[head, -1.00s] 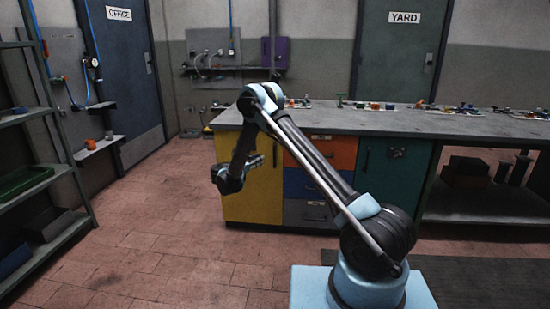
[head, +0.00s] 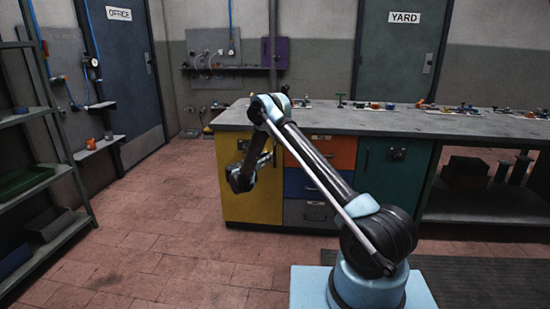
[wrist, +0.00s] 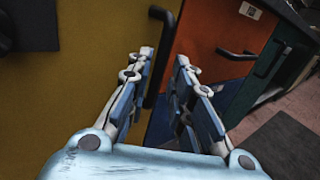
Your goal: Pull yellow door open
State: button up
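The yellow door (head: 265,205) is at the left end of the workbench and looks shut. It fills the left of the wrist view (wrist: 75,90). Its upright black handle (wrist: 158,60) stands near its right edge. My gripper (wrist: 166,58) is open, with one finger on each side of the handle in the wrist view. I cannot tell whether either finger touches it. In the head view my gripper (head: 266,158) is small, in front of the door's right part, and my arm hides the handle.
The orange drawer (wrist: 215,30) with its black bar handle (wrist: 237,55) is just right of the yellow door. A blue drawer (head: 303,184) lies below it, a green door (head: 395,175) further right. The worktop (head: 350,118) above carries small parts. Floor (head: 150,235) left is clear.

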jog(key=x, duration=0.6)
jog(key=shift+w+d, duration=0.15)
jog(key=shift+w, duration=0.05)
jog(key=shift+c, duration=0.2)
grip_shut()
